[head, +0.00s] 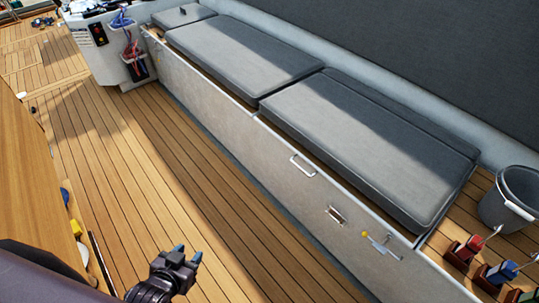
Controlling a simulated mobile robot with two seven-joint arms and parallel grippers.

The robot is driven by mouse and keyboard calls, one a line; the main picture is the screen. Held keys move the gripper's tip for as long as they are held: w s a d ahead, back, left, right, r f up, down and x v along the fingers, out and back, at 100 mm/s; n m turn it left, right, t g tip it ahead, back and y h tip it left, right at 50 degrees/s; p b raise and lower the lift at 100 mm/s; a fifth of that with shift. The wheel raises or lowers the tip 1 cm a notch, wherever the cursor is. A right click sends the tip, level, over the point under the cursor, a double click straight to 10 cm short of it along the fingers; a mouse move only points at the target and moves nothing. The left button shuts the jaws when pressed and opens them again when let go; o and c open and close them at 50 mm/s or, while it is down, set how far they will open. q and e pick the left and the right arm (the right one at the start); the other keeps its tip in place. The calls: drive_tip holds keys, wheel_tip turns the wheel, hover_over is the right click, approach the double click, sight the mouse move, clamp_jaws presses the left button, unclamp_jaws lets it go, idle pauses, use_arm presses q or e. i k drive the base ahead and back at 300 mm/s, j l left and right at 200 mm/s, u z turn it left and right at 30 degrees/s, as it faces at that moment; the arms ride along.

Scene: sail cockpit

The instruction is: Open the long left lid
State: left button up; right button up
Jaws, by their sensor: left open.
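A long bench with a pale grey front (215,150) runs from upper left to lower right in the head view. Two long grey cushioned sections, a far one (235,55) and a near one (370,145), lie flat along its top. A smaller cushioned section (183,16) is at the far end. I cannot tell which section is the long left lid. A bar handle (303,166) is on the bench front below the near section. My left gripper (188,254) is low over the deck, open and empty, apart from the bench. My right gripper is out of view.
A small latch plate (336,215) and a yellow-knobbed lever (375,240) are on the bench front. A grey bucket (512,200) and red, blue and green clutches (465,252) are at right. A wooden surface (35,190) borders the left.

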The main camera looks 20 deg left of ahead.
sight(400, 175)
drive_tip(key=i+j+u, duration=0.1)
drive_tip(key=u, duration=0.3)
drive_tip(key=i+u, duration=0.5)
drive_tip(key=u, duration=0.25)
drive_tip(key=i+u, duration=0.35)
drive_tip(key=i, duration=0.15)
drive_tip(key=i+u, duration=0.3)
drive_tip(key=i, duration=0.2)
drive_tip(key=i+j+z, duration=0.15)
drive_tip(key=i, duration=1.15)
drive_tip(key=i+z, duration=0.35)
drive_tip(key=i+j+z, duration=0.2)
drive_tip(key=i+z, duration=0.15)
drive_tip(key=i, duration=0.25)
drive_tip(key=z, duration=3.35)
